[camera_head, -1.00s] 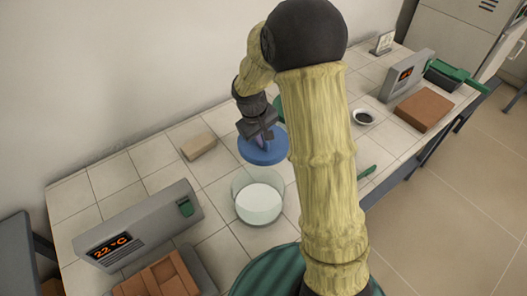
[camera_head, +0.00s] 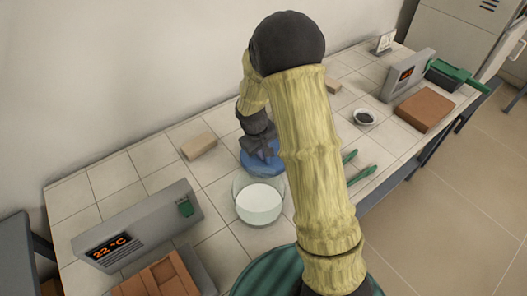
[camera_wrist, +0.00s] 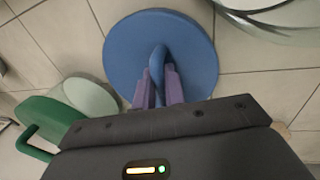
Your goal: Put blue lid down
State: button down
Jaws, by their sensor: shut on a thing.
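The round blue lid (camera_head: 262,163) is behind the open glass jar (camera_head: 259,204) in the head view, partly hidden by my arm. In the wrist view the lid (camera_wrist: 180,50) fills the top middle, its looped handle between my purple fingertips. My gripper (camera_wrist: 158,82) is shut on that handle; in the head view my gripper (camera_head: 266,148) is mostly behind my arm. The lid is level and low over the tiles; I cannot tell whether it touches them. The jar's glass rim (camera_wrist: 262,8) shows at the wrist view's top right.
A tan block (camera_head: 199,146) lies left of the lid. A 22 °C furnace display (camera_head: 135,232) stands at front left. A green handled piece (camera_wrist: 42,125) and a pale disc (camera_wrist: 92,97) are near the lid.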

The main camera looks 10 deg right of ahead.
jog(key=shift+f, duration=0.1)
jog(key=c, duration=1.5)
grip_release()
jog(key=shift+o, duration=0.2)
jog(key=w+v, duration=0.1)
jog(key=v, duration=1.1)
jog(key=shift+s+p, duration=0.3)
jog(key=shift+s, duration=0.15)
jog(key=s+d+m+t+y, duration=0.1)
jog(key=s+d+m+y, duration=0.1)
jog(key=s, duration=1.4)
jog(key=d+m, duration=0.1)
jog(key=m, duration=0.1)
jog(key=shift+r+m+t, duration=0.3)
jog(key=shift+d, duration=0.15)
